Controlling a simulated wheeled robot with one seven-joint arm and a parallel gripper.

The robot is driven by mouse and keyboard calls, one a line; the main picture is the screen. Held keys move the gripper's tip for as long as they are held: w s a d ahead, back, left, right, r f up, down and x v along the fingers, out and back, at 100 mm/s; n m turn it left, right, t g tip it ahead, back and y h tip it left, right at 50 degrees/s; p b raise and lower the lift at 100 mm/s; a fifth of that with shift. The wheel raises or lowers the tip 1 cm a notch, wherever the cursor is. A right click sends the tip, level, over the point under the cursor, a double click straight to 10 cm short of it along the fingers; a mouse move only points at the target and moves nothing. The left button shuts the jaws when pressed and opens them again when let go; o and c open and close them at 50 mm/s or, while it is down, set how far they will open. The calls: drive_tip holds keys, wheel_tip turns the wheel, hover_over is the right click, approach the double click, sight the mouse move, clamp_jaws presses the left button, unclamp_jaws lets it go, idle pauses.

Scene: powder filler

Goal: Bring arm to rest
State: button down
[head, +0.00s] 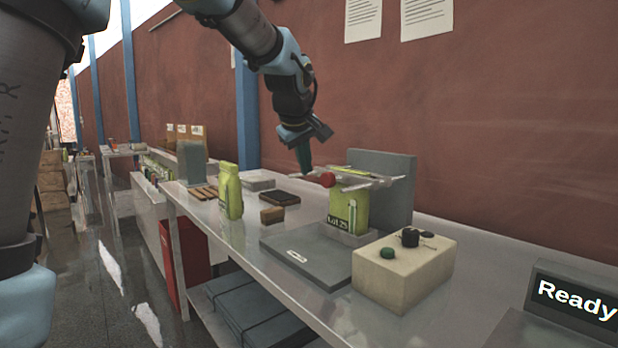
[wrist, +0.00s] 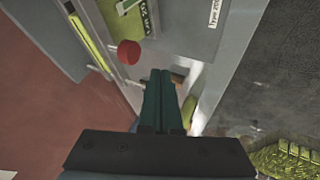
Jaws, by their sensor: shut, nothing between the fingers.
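My gripper (head: 304,160) hangs from my arm above the bench, pointing down. Its green fingers are shut with nothing between them, and in the wrist view the closed fingers (wrist: 161,100) lie side by side. In the head view the fingertips are just left of a red knob (head: 327,180) on the powder filler. The red knob also shows in the wrist view (wrist: 128,52), up and left of the fingertips. Whether the fingers touch the filler cannot be told. A yellow-green container (head: 349,209) labelled "Lot 25" stands under the filler's arms.
A grey plate (head: 305,258) and a beige box (head: 400,275) with a green button are in front of the filler. A yellow-green bottle (head: 230,192) and a brown block (head: 272,215) stand left on the bench. A "Ready" display (head: 575,298) is at right. A brown wall (head: 480,130) is behind.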

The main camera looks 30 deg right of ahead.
drive_tip(key=v, duration=0.6)
drive_tip(key=w+a+f+m+g+y, duration=0.1)
drive_tip(key=w+a+f+y, duration=0.1)
drive_tip(key=a+f, duration=0.75)
drive_tip(key=w+a+f+y, duration=0.1)
drive_tip(key=a+f, duration=0.6)
drive_tip(key=a, duration=0.5)
drive_tip(key=s+a+f+g, duration=0.1)
drive_tip(key=s+a+f, duration=0.4)
drive_tip(key=a, duration=0.3)
drive_tip(key=s+a+f+m+g+y+p, duration=0.1)
drive_tip(key=s+a+f+g, duration=0.1)
drive_tip(key=s+a+f, duration=0.3)
drive_tip(key=s+a, duration=0.1)
drive_tip(key=a, duration=0.3)
drive_tip(key=shift+f+y, duration=0.3)
